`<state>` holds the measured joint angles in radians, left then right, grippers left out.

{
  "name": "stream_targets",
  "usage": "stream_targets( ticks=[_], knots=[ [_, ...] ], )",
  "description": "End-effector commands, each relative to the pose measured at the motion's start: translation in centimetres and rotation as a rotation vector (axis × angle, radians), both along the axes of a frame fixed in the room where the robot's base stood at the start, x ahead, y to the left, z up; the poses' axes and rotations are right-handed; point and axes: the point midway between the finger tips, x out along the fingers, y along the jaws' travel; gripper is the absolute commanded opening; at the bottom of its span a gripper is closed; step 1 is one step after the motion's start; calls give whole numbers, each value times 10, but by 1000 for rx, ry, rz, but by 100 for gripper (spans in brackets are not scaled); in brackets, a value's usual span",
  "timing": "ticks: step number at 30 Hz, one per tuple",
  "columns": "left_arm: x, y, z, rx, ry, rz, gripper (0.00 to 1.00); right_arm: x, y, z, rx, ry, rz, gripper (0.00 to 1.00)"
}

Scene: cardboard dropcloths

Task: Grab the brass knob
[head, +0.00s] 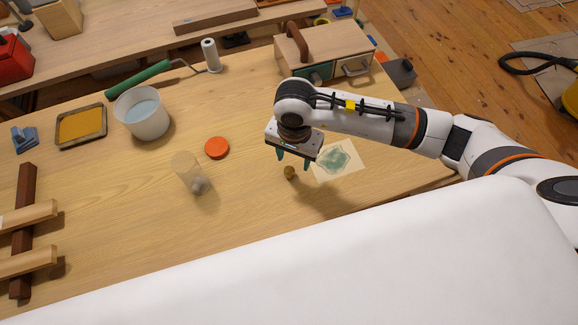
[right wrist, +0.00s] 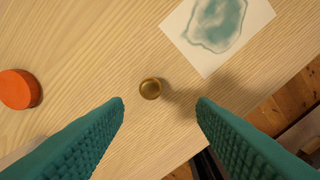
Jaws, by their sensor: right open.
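The brass knob (head: 289,172) is small and round and sits on the wooden table, just below my right gripper (head: 293,164) in the head view. In the right wrist view the brass knob (right wrist: 150,89) lies a little beyond the fingertips and between their lines. My right gripper (right wrist: 160,103) has its two teal fingers wide apart, with nothing between them, and hangs above the table. My left gripper is not in view.
A paper with a green stain (head: 338,160) lies right of the knob. An orange lid (head: 217,148) and a clear jar (head: 188,172) stand left of it. A white bucket (head: 142,113) and a wooden drawer box (head: 330,55) stand farther back. The table near the knob is clear.

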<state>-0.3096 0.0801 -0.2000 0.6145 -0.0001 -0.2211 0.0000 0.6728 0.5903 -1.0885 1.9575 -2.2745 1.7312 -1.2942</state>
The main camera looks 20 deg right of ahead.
Motion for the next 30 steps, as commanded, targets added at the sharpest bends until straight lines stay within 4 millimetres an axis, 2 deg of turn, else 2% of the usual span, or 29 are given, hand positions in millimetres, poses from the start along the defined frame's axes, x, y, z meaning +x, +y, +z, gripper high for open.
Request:
stream_targets(
  ticks=[2, 5, 8, 12, 14, 18, 26, 30],
  knots=[
    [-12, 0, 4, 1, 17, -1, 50, 0, 1, -9, 1, 3, -2, 51],
    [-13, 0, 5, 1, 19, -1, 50, 0, 1, -16, 3, 0, -1, 51],
    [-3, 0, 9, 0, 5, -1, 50, 1, 2, -22, 3, 3, -1, 51],
    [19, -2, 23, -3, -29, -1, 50, 3, 7, -41, 3, 5, -4, 51],
    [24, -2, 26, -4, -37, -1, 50, 4, 8, -51, 3, 4, -2, 51],
    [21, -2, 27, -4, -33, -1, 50, 5, 7, -67, 3, 1, -2, 51],
    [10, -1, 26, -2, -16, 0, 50, 5, 7, -70, 4, -1, -1, 51],
    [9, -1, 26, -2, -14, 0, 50, 5, 7, -69, 4, -1, -1, 29]
  ],
)
